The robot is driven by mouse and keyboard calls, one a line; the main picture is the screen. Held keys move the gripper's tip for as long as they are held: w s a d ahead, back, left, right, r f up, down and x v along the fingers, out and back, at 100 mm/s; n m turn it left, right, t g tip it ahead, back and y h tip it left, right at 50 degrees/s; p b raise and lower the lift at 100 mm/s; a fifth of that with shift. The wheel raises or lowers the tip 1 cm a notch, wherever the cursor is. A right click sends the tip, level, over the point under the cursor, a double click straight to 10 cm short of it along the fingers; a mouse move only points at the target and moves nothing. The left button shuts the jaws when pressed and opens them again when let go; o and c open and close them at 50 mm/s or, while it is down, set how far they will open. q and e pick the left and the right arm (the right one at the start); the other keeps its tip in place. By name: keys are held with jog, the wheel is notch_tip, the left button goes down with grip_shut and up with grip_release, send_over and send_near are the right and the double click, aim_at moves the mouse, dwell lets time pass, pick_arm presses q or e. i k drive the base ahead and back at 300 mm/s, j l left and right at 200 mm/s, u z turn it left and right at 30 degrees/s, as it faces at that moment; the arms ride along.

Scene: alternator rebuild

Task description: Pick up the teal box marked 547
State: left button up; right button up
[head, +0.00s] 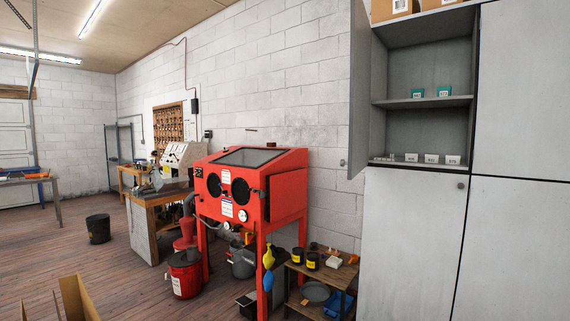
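Two small teal boxes sit on the middle shelf of an open grey cabinet at the right of the head view. One teal box (417,93) is on the left and the other teal box (443,91) stands a little to its right. Each has a pale label on its front, but the marks are too small to read, so I cannot tell which is 547. Neither of my grippers is in view.
The cabinet door (358,90) stands open on the left side. Below the teal boxes, a shelf (420,166) holds several small white labelled boxes. A red blasting cabinet (250,185) and a low wooden shelf (320,280) stand left of it.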

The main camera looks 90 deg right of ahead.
aim_at(418, 93)
jog(key=k+z, duration=0.85)
jog(key=k+l+z, duration=0.2)
jog(key=z, duration=0.25)
jog(key=k+l+z, duration=0.55)
jog(key=l+z, duration=0.3)
